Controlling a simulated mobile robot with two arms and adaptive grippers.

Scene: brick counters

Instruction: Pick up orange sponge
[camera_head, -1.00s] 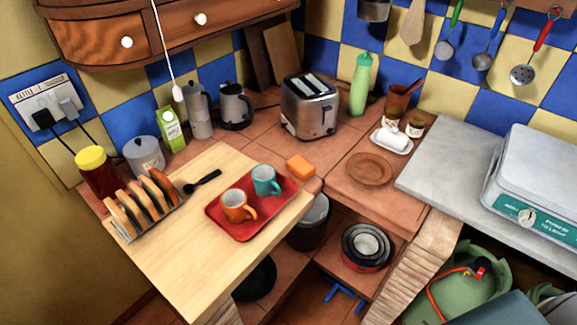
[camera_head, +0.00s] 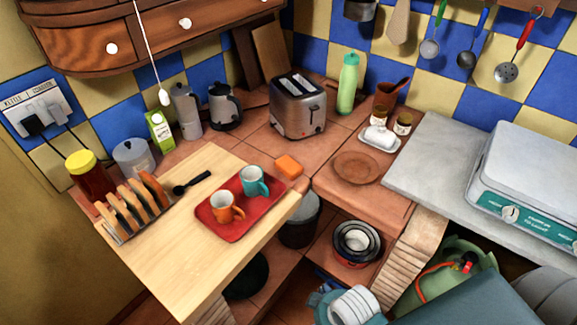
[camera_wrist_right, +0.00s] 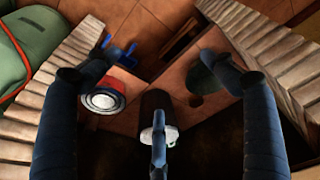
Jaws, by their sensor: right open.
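The orange sponge (camera_head: 289,166) lies on the tiled counter (camera_head: 325,180) in the head view, at the corner behind the red tray and in front of the toaster. It stands apart from the tray and nothing covers it. Parts of my arm show at the bottom of the head view. My left gripper is not in view.
A red tray (camera_head: 238,224) with an orange mug (camera_head: 222,207) and a teal mug (camera_head: 252,181) stands on the wooden worktop (camera_head: 180,255). The toaster (camera_head: 298,106) stands behind the sponge. A brown plate (camera_head: 357,168) lies to its right. Pans (camera_head: 358,241) sit on the shelf below.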

